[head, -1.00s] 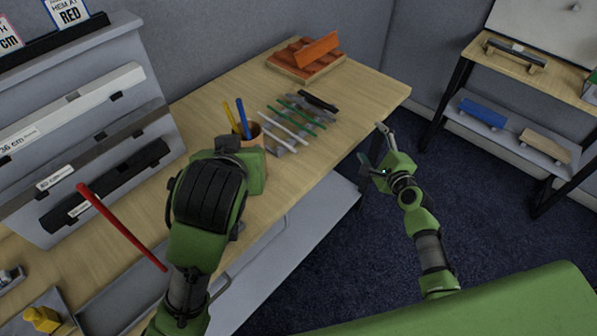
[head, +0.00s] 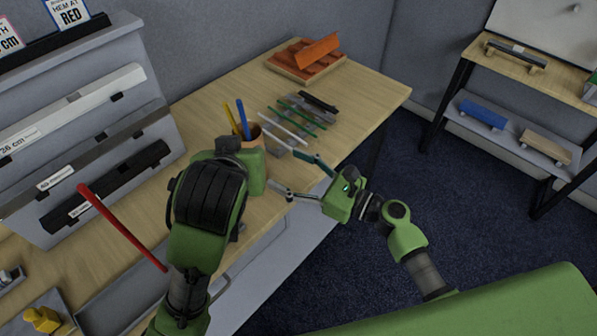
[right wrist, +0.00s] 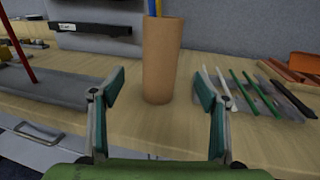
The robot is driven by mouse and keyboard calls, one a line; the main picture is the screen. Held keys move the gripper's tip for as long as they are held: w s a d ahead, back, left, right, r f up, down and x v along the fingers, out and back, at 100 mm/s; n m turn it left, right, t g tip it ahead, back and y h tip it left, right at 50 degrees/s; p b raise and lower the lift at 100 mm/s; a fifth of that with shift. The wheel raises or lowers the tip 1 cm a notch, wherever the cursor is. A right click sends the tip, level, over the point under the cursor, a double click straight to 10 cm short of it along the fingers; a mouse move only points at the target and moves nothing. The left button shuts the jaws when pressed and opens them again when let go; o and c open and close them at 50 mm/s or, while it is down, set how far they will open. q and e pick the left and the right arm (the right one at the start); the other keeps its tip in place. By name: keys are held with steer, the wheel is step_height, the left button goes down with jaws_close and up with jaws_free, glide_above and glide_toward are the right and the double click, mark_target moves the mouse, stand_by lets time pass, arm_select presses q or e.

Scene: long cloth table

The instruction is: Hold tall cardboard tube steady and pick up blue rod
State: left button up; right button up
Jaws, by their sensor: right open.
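The tall cardboard tube (head: 258,146) stands upright on the wooden table; it shows nearly whole in the right wrist view (right wrist: 162,60). The blue rod (head: 242,115) leans out of its mouth beside a yellow rod (head: 231,117); their lower ends are hidden inside. My right gripper (head: 288,170) is open and empty at the table's front edge, its fingers pointing at the tube, with a gap left. My left gripper (head: 232,165) is close in front of the tube in the head view and covers part of it. Its fingers are hidden.
White, green and dark rods lie on a grey rack (head: 290,125) right of the tube. An orange grooved tray (head: 306,66) is at the back. A red rod (head: 122,228) stands tilted at left, near a panel of bars. Bare tabletop (head: 205,110) lies behind the tube.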

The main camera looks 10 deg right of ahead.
steer(key=x, duration=1.1)
steer(key=shift+w+a, duration=0.2)
steer(key=c, duration=1.2)
